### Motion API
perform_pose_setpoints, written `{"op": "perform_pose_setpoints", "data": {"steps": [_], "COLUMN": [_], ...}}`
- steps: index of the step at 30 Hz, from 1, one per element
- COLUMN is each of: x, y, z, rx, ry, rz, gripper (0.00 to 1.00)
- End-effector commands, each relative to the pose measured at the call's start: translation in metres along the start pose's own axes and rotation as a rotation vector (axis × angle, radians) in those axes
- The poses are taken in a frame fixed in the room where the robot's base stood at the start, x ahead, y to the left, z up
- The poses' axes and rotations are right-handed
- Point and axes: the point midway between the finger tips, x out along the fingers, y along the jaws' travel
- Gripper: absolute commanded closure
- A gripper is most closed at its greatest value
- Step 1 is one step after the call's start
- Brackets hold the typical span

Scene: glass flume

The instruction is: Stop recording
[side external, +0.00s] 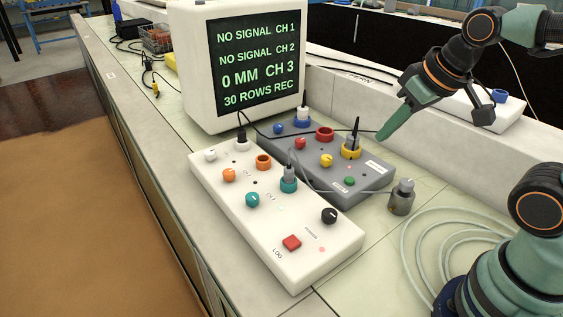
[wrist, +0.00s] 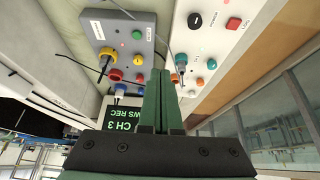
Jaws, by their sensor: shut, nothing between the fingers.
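The red button also shows in the wrist view (wrist: 233,23). A monitor (side external: 240,64) reads NO SIGNAL for CH 1 and CH 2, 0 MM for CH 3 and 30 ROWS REC. My gripper (side external: 382,136) is shut and empty, above the right edge of the grey box and apart from the red button. In the wrist view its fingers (wrist: 161,73) are together.
A grey box (side external: 372,178) with coloured sockets, plugs and a green button (side external: 349,181) lies behind the white box. A metal cylinder (side external: 402,197) and coiled cable (side external: 435,240) are at right.

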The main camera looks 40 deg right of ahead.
Motion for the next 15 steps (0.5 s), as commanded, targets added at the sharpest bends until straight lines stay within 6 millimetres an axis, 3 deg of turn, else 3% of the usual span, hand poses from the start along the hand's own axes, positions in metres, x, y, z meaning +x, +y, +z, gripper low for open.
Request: {"op": "perform_pose_setpoints", "data": {"steps": [9, 15], "x": [0.000, 0.006], "y": [-0.003, -0.025], "z": [-0.002, -0.011], "rx": [-0.001, 0.002], "ry": [-0.009, -0.087], "rz": [-0.005, -0.034], "gripper": [1.00, 1.00]}}
